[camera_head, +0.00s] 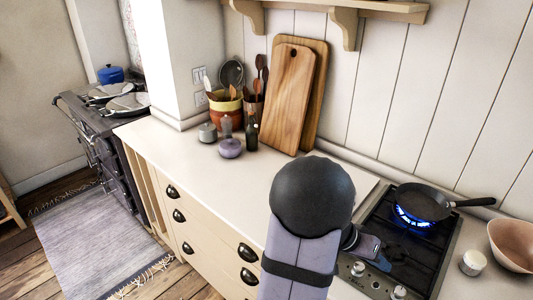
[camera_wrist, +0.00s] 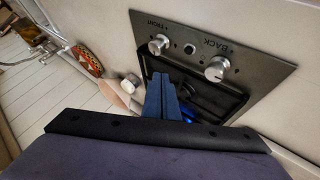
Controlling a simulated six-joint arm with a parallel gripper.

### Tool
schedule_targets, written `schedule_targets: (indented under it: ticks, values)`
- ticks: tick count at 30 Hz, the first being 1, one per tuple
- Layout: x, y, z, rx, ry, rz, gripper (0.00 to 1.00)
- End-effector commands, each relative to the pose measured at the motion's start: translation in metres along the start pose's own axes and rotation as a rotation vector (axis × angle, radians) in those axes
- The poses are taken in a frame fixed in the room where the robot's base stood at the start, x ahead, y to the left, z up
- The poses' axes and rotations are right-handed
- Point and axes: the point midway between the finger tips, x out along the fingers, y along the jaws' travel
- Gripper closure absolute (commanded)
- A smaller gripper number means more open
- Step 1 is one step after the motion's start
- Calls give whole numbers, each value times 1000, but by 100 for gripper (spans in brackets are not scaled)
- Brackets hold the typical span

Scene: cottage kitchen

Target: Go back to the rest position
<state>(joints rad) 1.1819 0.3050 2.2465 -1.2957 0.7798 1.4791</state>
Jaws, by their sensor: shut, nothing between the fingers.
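My gripper (camera_head: 376,257) is over the front left part of the gas hob (camera_head: 427,262), close to its control panel. In the wrist view my gripper (camera_wrist: 162,98) has its blue-grey fingers together, with nothing between them. Two silver knobs are on the panel, labelled FRONT (camera_wrist: 159,44) and BACK (camera_wrist: 217,69); the fingers are apart from both in the wrist view. A dark frying pan (camera_head: 425,201) sits on the rear burner, over a lit blue flame (camera_head: 412,218). My arm hides part of the counter and the hob's left edge.
A pink bowl (camera_head: 512,245) and a small white jar (camera_head: 473,262) stand right of the hob. Wooden boards (camera_head: 288,98) lean on the back wall beside a utensil crock (camera_head: 225,109) and small pots. The counter (camera_head: 190,155) left of my arm has free room. A shelf (camera_head: 350,9) is above.

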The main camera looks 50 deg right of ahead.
Motion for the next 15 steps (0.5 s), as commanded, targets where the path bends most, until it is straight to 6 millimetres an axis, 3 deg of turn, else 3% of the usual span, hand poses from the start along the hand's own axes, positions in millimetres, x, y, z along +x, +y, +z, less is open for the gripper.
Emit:
schedule_targets:
  ticks: [8, 11, 15]
  values:
    - [0, -3, 7, -339, -24, -15, 100]
    - [-1, -7, 29, -488, -96, -52, 100]
    - [-6, -16, 81, -660, -240, -153, 100]
